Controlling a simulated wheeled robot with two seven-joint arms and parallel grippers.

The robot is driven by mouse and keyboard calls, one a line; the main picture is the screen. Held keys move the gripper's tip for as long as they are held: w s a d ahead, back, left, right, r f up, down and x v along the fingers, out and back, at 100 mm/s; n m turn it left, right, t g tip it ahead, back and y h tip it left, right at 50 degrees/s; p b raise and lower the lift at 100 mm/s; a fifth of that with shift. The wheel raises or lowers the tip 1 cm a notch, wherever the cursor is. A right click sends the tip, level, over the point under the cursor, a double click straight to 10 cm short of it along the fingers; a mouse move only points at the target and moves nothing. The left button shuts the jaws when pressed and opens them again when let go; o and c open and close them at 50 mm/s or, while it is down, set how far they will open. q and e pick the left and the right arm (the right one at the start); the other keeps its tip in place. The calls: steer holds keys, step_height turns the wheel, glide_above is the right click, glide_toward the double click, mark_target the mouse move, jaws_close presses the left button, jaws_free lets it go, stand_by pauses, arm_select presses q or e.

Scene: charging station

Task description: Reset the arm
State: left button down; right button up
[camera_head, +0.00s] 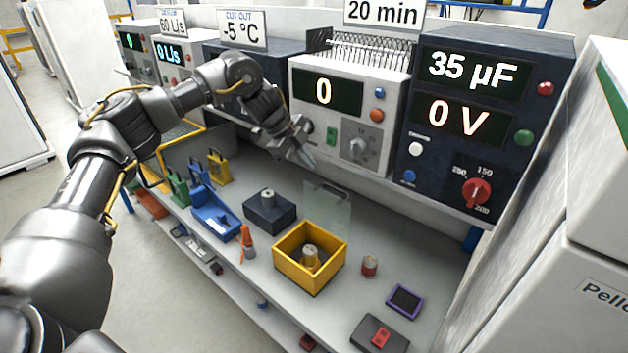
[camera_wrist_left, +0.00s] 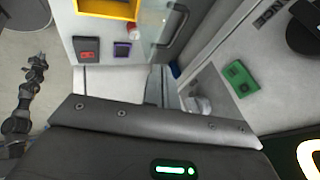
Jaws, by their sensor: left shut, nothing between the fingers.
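My left arm comes in from the left in the head view and reaches over the bench towards the instruments. Its gripper (camera_head: 306,160) is shut and empty, in front of the grey box with the "0" display (camera_head: 325,85) and above the bench top. In the left wrist view its fingers (camera_wrist_left: 164,82) are together, with nothing held. A dark jointed arm (camera_wrist_left: 33,88) shows small at the left of that view, probably my right arm. Its gripper's state is too small to read, and it is not in the head view.
On the bench (camera_head: 365,225) stand a yellow tray (camera_head: 291,277) with a metal cylinder, a dark block (camera_head: 270,215), a blue tray (camera_head: 213,217), a red-topped cylinder (camera_head: 369,267) and a purple-framed item (camera_head: 404,301). The "35 µF" unit (camera_head: 455,145) stands right of the gripper.

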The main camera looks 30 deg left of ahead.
arm_select(q)
steer(key=shift+a+r, duration=0.25)
steer(key=shift+r, duration=0.45)
steer(key=shift+a+r, duration=0.25)
steer(key=shift+r, duration=0.4)
